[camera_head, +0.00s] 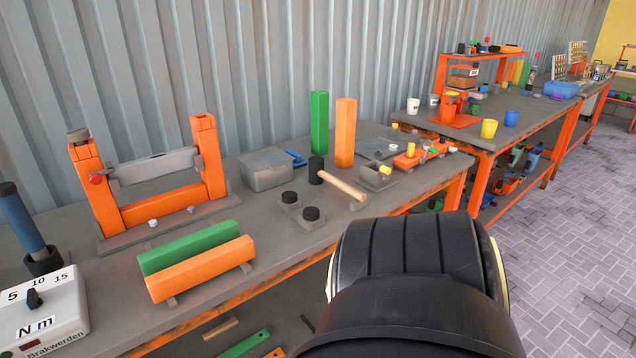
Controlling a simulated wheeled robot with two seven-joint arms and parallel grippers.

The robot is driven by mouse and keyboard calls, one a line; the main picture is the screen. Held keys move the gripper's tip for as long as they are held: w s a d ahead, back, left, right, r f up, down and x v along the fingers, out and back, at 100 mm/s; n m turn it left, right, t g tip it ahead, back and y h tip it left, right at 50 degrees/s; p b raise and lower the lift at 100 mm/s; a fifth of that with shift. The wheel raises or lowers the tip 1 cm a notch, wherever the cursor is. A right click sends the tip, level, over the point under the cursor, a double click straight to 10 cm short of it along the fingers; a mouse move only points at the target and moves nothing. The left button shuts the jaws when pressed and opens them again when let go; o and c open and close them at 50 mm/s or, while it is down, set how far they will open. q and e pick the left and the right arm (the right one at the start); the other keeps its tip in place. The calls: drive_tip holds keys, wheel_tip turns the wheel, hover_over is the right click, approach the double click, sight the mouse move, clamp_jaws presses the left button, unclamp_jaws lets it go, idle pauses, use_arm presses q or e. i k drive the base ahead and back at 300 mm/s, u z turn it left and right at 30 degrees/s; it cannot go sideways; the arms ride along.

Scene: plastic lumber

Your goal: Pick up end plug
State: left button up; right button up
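Two small black round pieces on flat grey square bases sit on the near workbench (210,238), in front of the mallet. The left one (289,197) and the right one (311,214) look like end plugs, but I cannot tell for certain. Small white pieces also lie on the bench by the orange frame, one at its foot (152,223). Neither of my grippers is in view. A large black rounded part of my own body fills the lower middle and hides part of the bench's front edge and floor.
A mallet (340,184) lies behind the black pieces, near a grey box (265,168). Green (318,125) and orange (345,130) beams stand upright; another green and orange pair lies in front. An orange frame (160,206) and torque box (45,315) stand left. The right floor is clear.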

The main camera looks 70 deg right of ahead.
sight(288, 197)
drive_tip(key=z, duration=1.85)
drive_tip(key=k, duration=0.35)
drive_tip(key=z, duration=0.35)
drive_tip(key=i, duration=0.4)
